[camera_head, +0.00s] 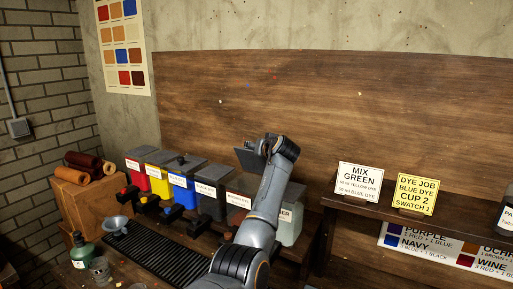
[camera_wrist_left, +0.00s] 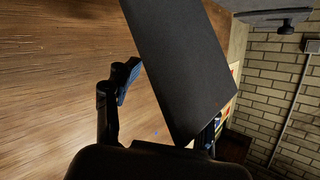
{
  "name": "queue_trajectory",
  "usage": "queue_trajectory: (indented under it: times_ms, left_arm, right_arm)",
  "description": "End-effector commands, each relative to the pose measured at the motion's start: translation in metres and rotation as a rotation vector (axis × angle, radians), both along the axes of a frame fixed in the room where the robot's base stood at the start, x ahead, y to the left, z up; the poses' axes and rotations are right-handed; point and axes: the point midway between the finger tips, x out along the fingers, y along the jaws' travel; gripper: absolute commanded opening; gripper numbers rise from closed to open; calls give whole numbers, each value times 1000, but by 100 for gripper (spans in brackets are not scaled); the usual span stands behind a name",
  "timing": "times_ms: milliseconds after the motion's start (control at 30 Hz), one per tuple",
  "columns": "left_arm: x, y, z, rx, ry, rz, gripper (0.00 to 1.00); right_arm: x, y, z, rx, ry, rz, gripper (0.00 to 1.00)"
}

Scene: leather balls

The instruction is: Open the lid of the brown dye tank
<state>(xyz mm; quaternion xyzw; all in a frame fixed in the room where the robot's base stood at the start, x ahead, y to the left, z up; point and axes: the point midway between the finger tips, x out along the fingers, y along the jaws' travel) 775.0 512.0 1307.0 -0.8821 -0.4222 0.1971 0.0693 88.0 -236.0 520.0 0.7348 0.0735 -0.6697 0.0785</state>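The brown dye tank (camera_head: 232,212) stands in the row of tanks in the head view, partly hidden by my left arm. A dark grey lid panel (camera_head: 249,159) stands raised and tilted above its back, clear of the tank's top. The same kind of panel fills the middle of the left wrist view (camera_wrist_left: 185,65). My left gripper (camera_head: 264,142) is beside the raised lid. Its fingers are spread in the wrist view (camera_wrist_left: 165,105), one left of the lid and one partly hidden behind its lower right edge. I cannot tell whether they touch it. My right gripper is out of view.
Red (camera_head: 133,177), yellow (camera_head: 158,183), blue (camera_head: 180,190) and black (camera_head: 211,205) tanks stand left of the brown one, a clear tank (camera_head: 291,228) right. A funnel (camera_head: 116,225) and bottle (camera_head: 82,252) are in front. A sign shelf (camera_head: 450,226) is at right.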

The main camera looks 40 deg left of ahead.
Motion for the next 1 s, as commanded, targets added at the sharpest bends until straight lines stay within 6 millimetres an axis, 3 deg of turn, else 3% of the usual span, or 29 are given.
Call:
queue_trajectory:
  times_ms: [433, 1000]
  left_arm:
    - [0, -3, 0, -2, 0, -3, 48]
    - [-10, -32, 26, 0, -1, -2, 48]
  right_arm:
    - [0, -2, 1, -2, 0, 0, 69]
    - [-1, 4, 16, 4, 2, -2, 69]
